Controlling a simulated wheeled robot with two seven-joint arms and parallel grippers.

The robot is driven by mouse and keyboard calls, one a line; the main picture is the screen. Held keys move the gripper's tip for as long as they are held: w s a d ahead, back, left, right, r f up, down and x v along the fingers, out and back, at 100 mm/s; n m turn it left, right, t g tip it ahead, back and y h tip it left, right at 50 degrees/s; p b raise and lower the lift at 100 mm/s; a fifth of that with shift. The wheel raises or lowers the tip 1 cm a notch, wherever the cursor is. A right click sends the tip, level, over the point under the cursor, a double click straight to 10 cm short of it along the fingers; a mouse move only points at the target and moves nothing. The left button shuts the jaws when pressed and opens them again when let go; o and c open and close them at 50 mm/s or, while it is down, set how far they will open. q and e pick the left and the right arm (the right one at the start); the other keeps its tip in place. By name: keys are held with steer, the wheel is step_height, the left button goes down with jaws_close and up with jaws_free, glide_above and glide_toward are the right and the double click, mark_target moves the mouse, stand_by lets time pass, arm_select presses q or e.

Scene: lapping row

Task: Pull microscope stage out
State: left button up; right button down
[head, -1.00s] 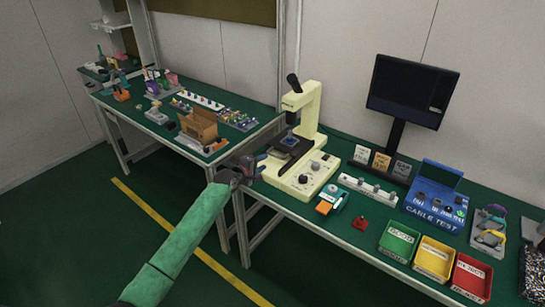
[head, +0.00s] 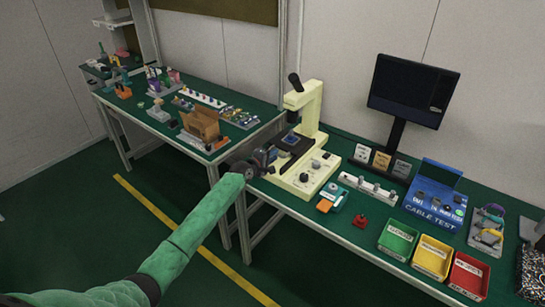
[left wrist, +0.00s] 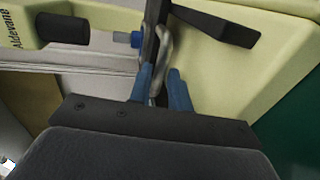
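The cream microscope (head: 312,105) stands upright on the green bench, with its dark stage (head: 290,145) on the left side of its base. My left gripper (head: 268,157) is at the stage's front left edge. In the left wrist view its two blue fingers (left wrist: 162,82) stand a little apart, on either side of a grey curved handle (left wrist: 165,45) beside a dark upright plate edge. I cannot tell whether both fingers press on the handle. The microscope's cream body (left wrist: 225,75) fills the background there. My right gripper is not in view.
To the right are a white rail with knobs (head: 367,188), a blue cable tester (head: 435,205), a monitor (head: 412,90), and green (head: 397,238), yellow (head: 432,258) and red bins (head: 468,275). A cardboard box (head: 200,124) stands on the left bench. Open floor lies in front.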

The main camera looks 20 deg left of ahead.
arm_select(q)
jaws_close()
